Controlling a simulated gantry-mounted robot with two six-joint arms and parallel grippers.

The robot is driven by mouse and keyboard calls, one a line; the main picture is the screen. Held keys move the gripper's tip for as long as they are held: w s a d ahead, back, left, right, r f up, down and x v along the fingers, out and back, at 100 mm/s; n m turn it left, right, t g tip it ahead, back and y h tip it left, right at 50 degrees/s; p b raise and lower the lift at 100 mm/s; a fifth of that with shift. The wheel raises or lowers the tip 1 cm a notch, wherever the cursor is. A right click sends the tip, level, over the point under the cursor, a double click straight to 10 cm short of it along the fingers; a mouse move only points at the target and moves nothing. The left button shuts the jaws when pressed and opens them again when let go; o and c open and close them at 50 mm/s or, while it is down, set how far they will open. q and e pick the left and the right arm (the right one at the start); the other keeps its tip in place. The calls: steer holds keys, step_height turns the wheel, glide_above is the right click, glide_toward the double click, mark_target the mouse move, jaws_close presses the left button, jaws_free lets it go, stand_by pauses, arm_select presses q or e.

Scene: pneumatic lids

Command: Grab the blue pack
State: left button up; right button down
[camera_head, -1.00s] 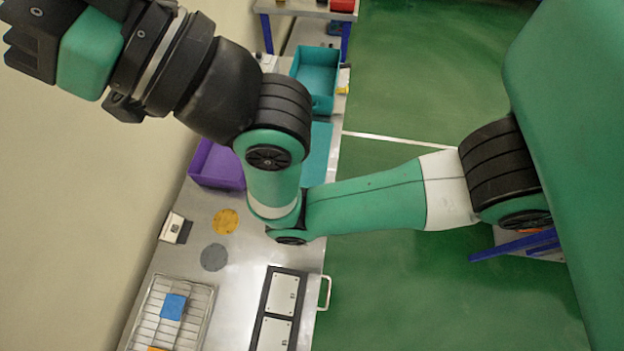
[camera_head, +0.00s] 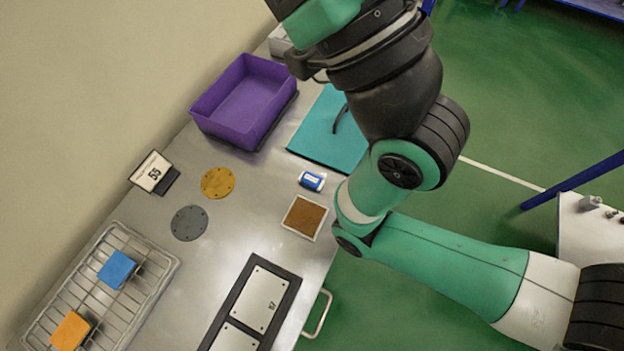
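A flat blue block (camera_head: 117,269) lies on a wire rack (camera_head: 146,299) at the lower left. A small blue and white item (camera_head: 312,181) lies on the metal table beside my arm. I cannot tell from its look which of these two is the blue pack. One of my arms reaches in from the right and bends up to the top edge, well above the table. Its far end is cut off there, and no gripper fingers show. My other arm is out of view.
An orange block (camera_head: 70,331) also lies on the rack. A purple bin (camera_head: 243,101) and a teal mat (camera_head: 331,131) are farther back. A number sign (camera_head: 154,173), two flat discs and a brown square pad (camera_head: 304,217) are on the table. A black-framed panel (camera_head: 257,304) sits near the front edge.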

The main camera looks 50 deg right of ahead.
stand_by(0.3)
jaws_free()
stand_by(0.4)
